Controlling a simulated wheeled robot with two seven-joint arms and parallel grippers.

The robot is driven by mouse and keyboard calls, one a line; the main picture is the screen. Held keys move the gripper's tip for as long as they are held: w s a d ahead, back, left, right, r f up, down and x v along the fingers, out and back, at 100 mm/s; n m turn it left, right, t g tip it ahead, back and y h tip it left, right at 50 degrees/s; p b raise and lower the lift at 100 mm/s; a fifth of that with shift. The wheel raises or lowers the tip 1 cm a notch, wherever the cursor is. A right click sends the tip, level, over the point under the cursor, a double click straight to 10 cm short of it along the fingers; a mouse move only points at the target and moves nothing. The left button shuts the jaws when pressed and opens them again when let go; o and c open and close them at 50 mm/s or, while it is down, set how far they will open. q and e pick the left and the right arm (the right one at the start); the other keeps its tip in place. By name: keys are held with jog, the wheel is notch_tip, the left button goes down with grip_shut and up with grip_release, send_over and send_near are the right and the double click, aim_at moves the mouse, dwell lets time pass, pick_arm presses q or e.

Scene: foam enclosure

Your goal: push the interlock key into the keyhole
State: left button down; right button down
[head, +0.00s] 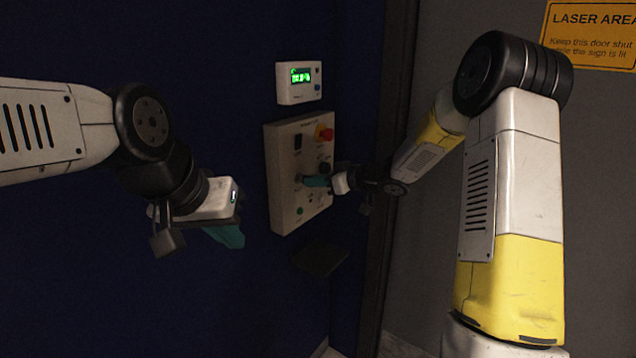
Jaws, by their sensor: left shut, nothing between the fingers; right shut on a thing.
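A pale control panel (284,205) is mounted on the dark blue wall, with a red knob on yellow (324,133), a black switch and small coloured lights. My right gripper (308,181) reaches in from the right, with its teal fingers shut at the panel's lower middle. It holds the interlock key, which is mostly hidden between the fingertips and the panel. The keyhole is covered too, and I cannot tell how deep the key sits. My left gripper (231,237) is shut and empty, in front of the wall left of and below the panel.
A small display box (284,92) with green digits hangs above the panel. A dark shelf (321,261) juts out below it. A grey door (610,150) with a yellow laser sign (588,35) stands at the right. The wall left of the panel is bare.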

jog(key=shift+w+a, duration=0.35)
jog(key=shift+a, duration=0.15)
jog(key=c, duration=1.5)
grip_release()
jog(key=shift+v, duration=3.9)
jog(key=shift+r, duration=0.1)
